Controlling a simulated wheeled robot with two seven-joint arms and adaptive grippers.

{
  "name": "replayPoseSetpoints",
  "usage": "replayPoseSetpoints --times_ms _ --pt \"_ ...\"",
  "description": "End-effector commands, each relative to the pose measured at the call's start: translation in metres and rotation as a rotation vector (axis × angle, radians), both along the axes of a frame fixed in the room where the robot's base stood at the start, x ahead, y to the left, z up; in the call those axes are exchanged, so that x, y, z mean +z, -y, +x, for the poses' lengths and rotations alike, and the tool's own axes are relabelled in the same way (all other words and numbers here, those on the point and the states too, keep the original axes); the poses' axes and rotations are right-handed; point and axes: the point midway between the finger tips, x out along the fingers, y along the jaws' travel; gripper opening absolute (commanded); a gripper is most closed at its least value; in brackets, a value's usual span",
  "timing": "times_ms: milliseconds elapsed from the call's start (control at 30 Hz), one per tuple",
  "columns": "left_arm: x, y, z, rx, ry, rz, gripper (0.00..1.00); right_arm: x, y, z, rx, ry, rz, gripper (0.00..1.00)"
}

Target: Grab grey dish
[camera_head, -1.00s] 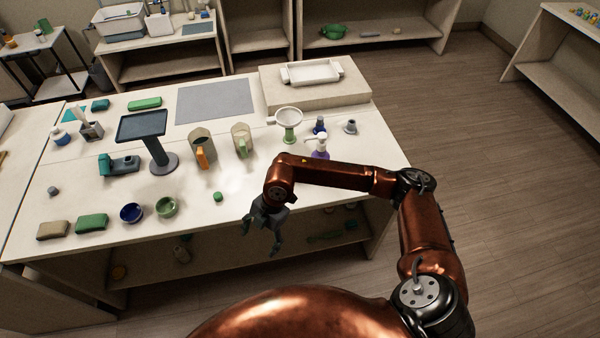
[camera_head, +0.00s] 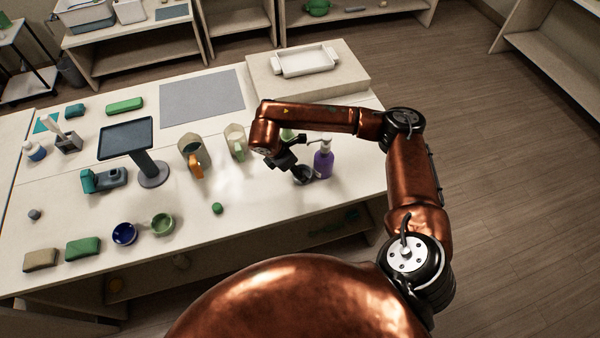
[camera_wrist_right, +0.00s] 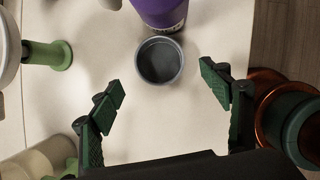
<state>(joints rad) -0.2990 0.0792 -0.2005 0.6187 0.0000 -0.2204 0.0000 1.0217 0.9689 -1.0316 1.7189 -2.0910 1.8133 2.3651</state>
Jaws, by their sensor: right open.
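The grey dish (camera_wrist_right: 160,60) is a small round cup, upright on the white table, near the top middle of the wrist view. It sits right beside the purple bottle (camera_wrist_right: 162,12). My right gripper (camera_wrist_right: 163,84) is open and empty, with its green-padded fingers spread to either side. The dish lies just ahead of the fingertips, roughly centred between them, and no finger touches it. In the head view my right gripper reaches down beside the purple bottle (camera_head: 323,160) and partly covers the dish. My left gripper is not in view.
A green-stemmed strainer (camera_wrist_right: 50,54) stands left of the dish in the wrist view. The table front (camera_head: 270,215) is clear.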

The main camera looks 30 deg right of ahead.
Motion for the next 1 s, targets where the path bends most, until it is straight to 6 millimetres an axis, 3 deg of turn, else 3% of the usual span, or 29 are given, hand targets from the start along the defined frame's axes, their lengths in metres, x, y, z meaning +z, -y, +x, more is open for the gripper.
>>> replayPoseSetpoints --times_ms 100,233,400,533,667,1000 --pt "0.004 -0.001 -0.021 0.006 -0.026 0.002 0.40 -0.010 0.008 0.000 -0.004 -0.001 -0.001 0.71" --pt "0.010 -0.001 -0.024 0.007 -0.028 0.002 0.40 -0.028 0.016 0.002 -0.003 -0.003 -0.001 0.71" --pt "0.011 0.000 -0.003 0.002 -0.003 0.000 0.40 -0.046 0.021 0.004 0.000 -0.001 0.001 0.71" --pt "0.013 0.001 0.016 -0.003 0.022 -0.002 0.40 -0.048 0.021 0.004 0.002 0.000 0.001 0.71" --pt "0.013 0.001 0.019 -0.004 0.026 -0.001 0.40 -0.048 0.021 0.005 0.003 0.000 0.001 0.71" --pt "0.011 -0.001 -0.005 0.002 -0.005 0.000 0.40 -0.048 0.020 0.005 0.004 0.001 0.001 0.48"
